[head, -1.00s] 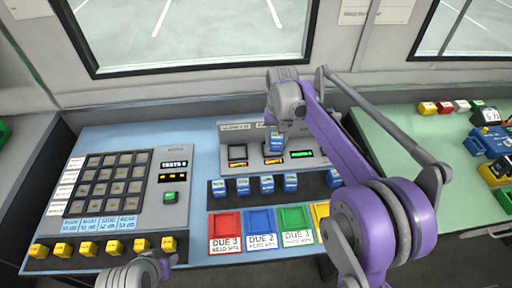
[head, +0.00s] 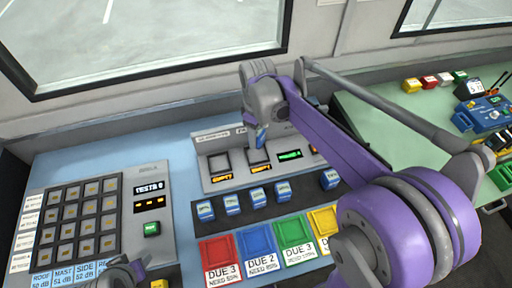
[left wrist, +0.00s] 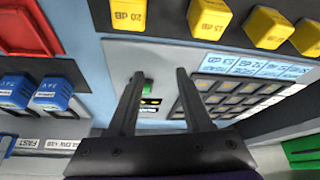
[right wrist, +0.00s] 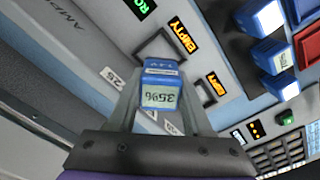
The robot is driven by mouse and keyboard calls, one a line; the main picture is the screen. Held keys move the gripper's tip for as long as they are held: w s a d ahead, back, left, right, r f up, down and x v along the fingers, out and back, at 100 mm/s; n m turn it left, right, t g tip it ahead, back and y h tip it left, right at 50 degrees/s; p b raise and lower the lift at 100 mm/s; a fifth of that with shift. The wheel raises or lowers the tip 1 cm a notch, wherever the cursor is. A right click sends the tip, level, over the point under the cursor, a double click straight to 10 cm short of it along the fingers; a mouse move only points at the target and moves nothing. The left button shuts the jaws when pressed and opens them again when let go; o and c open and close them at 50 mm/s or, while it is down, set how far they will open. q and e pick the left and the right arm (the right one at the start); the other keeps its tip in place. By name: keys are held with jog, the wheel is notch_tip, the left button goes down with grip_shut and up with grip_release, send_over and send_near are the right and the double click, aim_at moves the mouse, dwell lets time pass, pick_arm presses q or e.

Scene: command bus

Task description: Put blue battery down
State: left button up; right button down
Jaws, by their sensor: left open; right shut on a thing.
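My right gripper (head: 262,128) is shut on a blue battery (head: 262,138) over the grey charger panel (head: 212,143). In the right wrist view, the battery (right wrist: 158,95) sits between the fingers and shows 35%. Its far end overlaps the edge of the middle bay (right wrist: 160,48), whose display reads EMPTY; I cannot tell whether it touches. The left bay (head: 220,163) also reads EMPTY, and the right display (head: 290,155) is green. My left gripper (head: 128,270) is open and empty low in the head view; its fingers (left wrist: 155,85) show apart in the left wrist view.
Several blue batteries (head: 232,204) stand in a black rack before the charger, with a gap toward its right. Red (head: 220,248), blue (head: 258,240), green and yellow trays lie in front. A keypad panel (head: 82,220) is at left; a green table (head: 385,120) is at right.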

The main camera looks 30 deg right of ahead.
aim_at(257, 155)
pick_arm(q)
jog(key=shift+f+b, duration=0.3)
pick_arm(e)
notch_tip(257, 155, down, 6)
jog(key=shift+f, duration=0.25)
pick_arm(q)
jog(key=shift+f, duration=0.1)
pick_arm(e)
jog(key=shift+f, duration=0.1)
pick_arm(q)
jog(key=shift+f, duration=0.1)
pick_arm(e)
jog(key=shift+f, duration=0.15)
jog(key=shift+c, duration=1.6)
grip_release()
pick_arm(q)
jog(key=shift+r, duration=0.25)
pick_arm(e)
jog(key=shift+w+r, duration=0.1)
jog(key=shift+r, duration=0.45)
pick_arm(q)
jog(key=shift+r+p, duration=0.5)
jog(key=shift+p, duration=0.05)
pick_arm(e)
notch_tip(257, 155, up, 12)
jog(key=shift+f, duration=0.25)
